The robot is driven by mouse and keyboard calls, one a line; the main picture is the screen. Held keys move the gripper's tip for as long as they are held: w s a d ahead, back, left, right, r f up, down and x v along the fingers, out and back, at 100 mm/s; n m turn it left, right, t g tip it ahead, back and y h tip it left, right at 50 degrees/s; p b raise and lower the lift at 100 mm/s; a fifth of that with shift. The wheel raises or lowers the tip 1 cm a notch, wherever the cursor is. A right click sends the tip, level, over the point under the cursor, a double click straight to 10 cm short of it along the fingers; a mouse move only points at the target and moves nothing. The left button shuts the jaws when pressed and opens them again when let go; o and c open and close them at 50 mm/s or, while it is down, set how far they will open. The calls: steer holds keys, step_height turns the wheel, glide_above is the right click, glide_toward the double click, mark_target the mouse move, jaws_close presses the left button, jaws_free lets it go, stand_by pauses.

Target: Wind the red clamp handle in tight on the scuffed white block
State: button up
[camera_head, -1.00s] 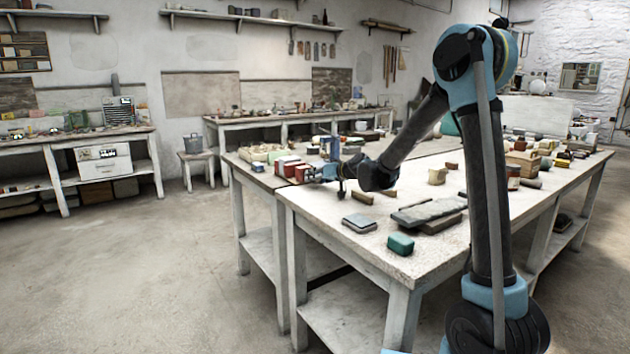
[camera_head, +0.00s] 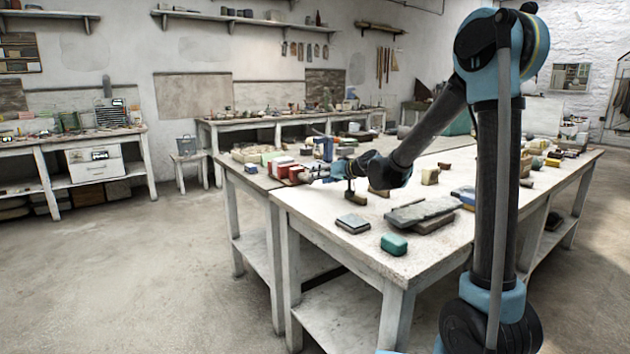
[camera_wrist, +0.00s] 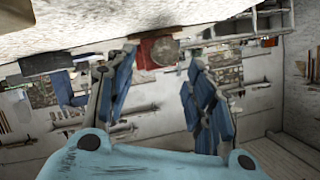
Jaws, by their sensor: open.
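My gripper (camera_head: 312,175) reaches low over the far left part of the white worktable (camera_head: 330,232). Its fingers are open and point left toward red blocks or boxes (camera_head: 283,164). In the wrist view, the two blue fingers (camera_wrist: 162,60) stand apart with nothing held between them. Beyond the fingertips is a red piece (camera_wrist: 148,56) with a grey-brown round part on its face. I cannot tell whether this is the clamp handle, or whether the fingers touch it. I cannot pick out the scuffed white block for certain.
A green block (camera_head: 394,244), a dark flat box (camera_head: 352,223) and grey slabs (camera_head: 424,210) lie on the table's near part. A yellowish block (camera_head: 430,176) stands behind the slabs. A blue upright object (camera_head: 326,148) stands close beyond my gripper. The floor at left is clear.

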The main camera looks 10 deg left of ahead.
steer(key=shift+v, duration=2.4)
